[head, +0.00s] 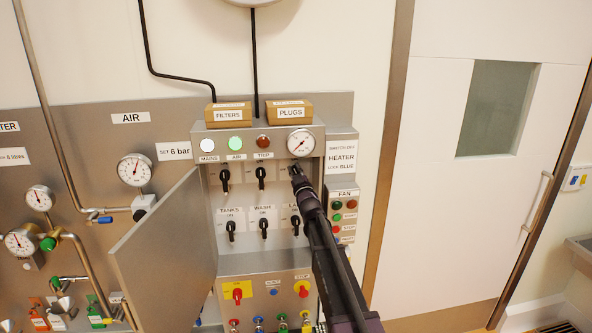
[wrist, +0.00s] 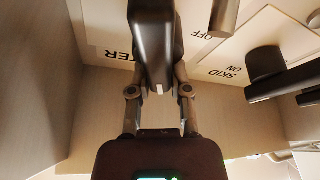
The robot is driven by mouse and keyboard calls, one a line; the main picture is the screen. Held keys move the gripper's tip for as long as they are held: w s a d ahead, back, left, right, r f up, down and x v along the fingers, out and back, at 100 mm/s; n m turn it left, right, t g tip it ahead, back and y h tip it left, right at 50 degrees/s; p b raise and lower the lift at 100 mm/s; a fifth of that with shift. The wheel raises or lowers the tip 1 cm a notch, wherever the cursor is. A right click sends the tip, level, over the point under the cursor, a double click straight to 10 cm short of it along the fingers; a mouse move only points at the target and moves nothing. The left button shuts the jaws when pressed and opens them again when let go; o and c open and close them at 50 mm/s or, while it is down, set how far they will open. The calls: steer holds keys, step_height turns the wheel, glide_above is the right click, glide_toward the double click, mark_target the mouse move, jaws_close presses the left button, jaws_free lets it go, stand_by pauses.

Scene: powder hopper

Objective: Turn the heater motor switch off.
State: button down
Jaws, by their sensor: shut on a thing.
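The heater switch has a black handle (wrist: 152,45) in the wrist view, next to an upside-down label of which "TER" shows. My gripper (wrist: 155,85) has a finger on each side of this handle and is shut on it. In the head view my gripper (head: 297,178) is at the top right switch of the open control cabinet (head: 275,262) and covers most of it. An "OFF" label (wrist: 202,35) shows beside the handle in the wrist view. Which position the handle points to cannot be told.
Two more black switches (head: 224,179) (head: 261,177) stand left in the same row, with several below. A neighbouring handle (wrist: 268,68) by "SKID ON" is close to my gripper. The cabinet door (head: 160,250) hangs open at left. A sign (head: 341,157) reads "HEATER".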

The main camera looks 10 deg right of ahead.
steer(key=shift+a+n+y, duration=0.1)
steer(key=shift+n+y, duration=0.3)
steer(key=shift+n, duration=0.5)
steer(key=shift+g, duration=0.3)
steer(key=c, duration=0.6)
jaws_free()
steer(key=shift+f, duration=0.1)
steer(key=shift+o, duration=0.2)
